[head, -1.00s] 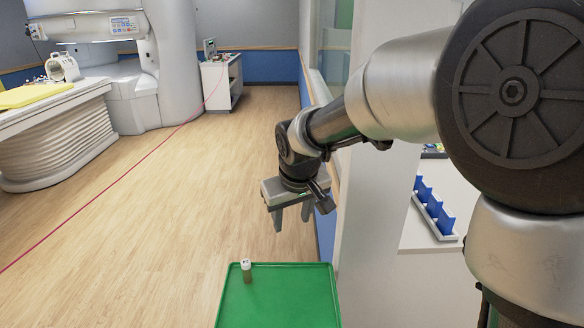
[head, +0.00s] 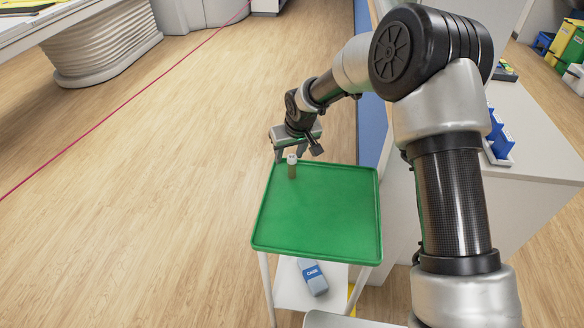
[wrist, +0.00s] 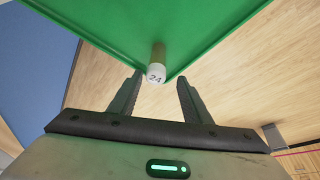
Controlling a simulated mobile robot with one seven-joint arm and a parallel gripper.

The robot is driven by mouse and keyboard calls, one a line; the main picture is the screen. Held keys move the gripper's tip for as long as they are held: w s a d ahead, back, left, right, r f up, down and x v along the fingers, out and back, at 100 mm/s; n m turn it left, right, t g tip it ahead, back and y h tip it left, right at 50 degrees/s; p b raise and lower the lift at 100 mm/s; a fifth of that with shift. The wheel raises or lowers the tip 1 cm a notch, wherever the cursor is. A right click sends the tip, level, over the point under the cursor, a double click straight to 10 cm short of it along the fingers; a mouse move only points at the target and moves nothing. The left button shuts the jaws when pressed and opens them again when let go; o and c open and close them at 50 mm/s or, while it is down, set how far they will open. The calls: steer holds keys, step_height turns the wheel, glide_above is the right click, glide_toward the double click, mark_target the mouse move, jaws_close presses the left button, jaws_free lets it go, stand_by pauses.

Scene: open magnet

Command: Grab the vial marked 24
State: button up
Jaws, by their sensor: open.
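The vial (head: 292,170) stands upright near the far left corner of the green tray (head: 322,212). It has a white cap and a brownish body. In the wrist view the cap of the vial (wrist: 156,73) shows the number 24. My gripper (head: 291,153) is open and empty at the tray's far edge, close to the vial. In the wrist view the cap appears between and just past the two fingertips of my gripper (wrist: 159,79). I see no finger clearly touching it.
The tray has a raised rim and is otherwise bare. A lower white shelf (head: 290,291) holds a blue-grey item (head: 313,277). A white counter (head: 535,135) with a blue rack (head: 497,139) stands to the right. Open wood floor lies left.

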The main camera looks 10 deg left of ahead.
mark_target(290, 165)
steer(key=shift+d+x, duration=0.15)
steer(key=shift+x, duration=0.85)
steer(key=shift+d+x, duration=0.2)
steer(key=shift+x, duration=0.85)
steer(key=shift+d+x, duration=0.15)
steer(key=shift+x, duration=0.85)
steer(key=shift+s+f, duration=0.15)
jaws_close()
